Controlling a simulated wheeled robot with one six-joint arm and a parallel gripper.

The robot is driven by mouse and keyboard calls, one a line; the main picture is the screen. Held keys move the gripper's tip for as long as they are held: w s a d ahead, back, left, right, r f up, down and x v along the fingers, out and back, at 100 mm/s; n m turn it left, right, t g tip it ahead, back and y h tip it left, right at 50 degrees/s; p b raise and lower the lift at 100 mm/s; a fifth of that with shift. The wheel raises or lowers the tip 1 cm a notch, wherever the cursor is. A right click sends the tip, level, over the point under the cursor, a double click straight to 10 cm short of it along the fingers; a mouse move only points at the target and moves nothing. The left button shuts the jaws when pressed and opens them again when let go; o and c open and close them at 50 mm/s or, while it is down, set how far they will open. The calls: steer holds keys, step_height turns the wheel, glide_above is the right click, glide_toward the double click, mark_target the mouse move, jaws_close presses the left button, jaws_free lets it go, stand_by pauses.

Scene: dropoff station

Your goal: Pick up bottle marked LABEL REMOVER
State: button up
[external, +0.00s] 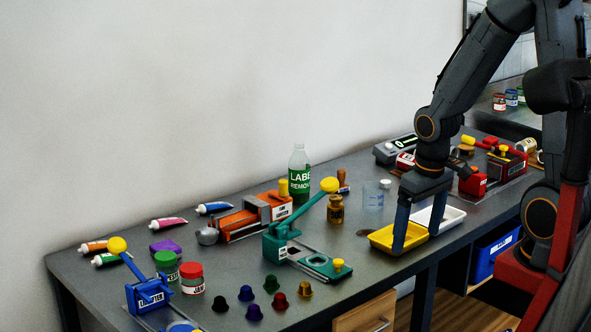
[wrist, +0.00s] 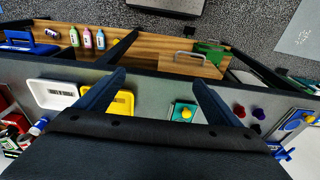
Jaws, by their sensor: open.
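The bottle marked LABEL REMOVER (external: 299,175) stands upright near the back of the table in the external view. It is clear with a green label and sits behind the orange machine and the teal press. My gripper (external: 411,250) points down over the front of the table, at the yellow tray, to the right of and nearer than the bottle. Its two dark blue fingers are spread with nothing between them. In the wrist view my gripper (wrist: 158,75) also shows open and empty above the table's front edge. I cannot make out the bottle in the wrist view.
A teal press (external: 290,250) and an orange machine (external: 245,222) stand in front of the bottle. A brown jar (external: 335,210) and a clear beaker (external: 373,199) are to its right. A yellow tray (external: 381,238) and white tray (external: 447,215) lie by my fingers.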

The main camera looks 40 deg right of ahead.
steer(key=c, duration=0.4)
steer(key=shift+c, duration=0.2)
